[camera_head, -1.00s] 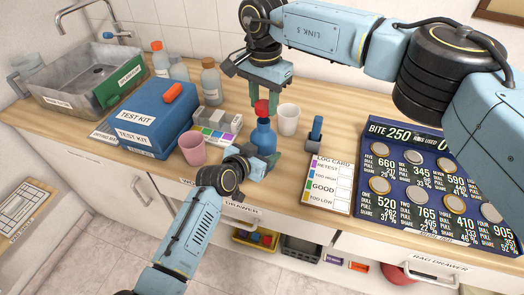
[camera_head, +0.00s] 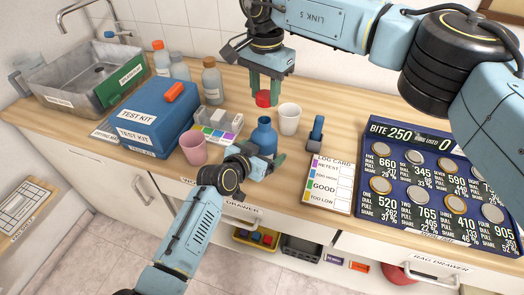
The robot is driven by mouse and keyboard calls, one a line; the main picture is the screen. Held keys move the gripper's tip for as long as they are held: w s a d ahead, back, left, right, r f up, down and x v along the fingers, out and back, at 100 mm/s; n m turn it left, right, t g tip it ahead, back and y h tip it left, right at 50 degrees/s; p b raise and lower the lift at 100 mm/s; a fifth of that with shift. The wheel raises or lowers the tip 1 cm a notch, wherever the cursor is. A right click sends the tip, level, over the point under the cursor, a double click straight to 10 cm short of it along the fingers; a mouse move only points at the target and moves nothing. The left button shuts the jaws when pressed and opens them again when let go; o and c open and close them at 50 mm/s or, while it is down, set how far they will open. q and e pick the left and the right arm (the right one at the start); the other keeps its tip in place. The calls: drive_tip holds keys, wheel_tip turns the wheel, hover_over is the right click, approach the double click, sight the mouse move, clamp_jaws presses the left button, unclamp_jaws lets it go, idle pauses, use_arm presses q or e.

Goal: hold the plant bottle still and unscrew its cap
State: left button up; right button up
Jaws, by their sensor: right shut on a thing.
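The blue plant bottle (camera_head: 264,136) stands upright on the wooden counter, its neck uncovered. The red cap (camera_head: 263,99) is apart from it, just above and slightly left of the neck. My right gripper (camera_head: 264,96) points down from above and is shut on the cap. My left gripper (camera_head: 266,160) is low at the front of the bottle, with a finger showing at its right side. It hides the bottle's lower part, and I cannot see clearly whether its fingers press on it.
A pink cup (camera_head: 193,148) stands left of the bottle and a white cup (camera_head: 289,119) right of it. The blue test kit (camera_head: 150,125) is farther left. The log card (camera_head: 328,184) and the dark coin board (camera_head: 440,215) lie to the right.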

use_arm(q)
drive_tip(key=v, duration=1.2)
drive_tip(key=shift+f, duration=0.15)
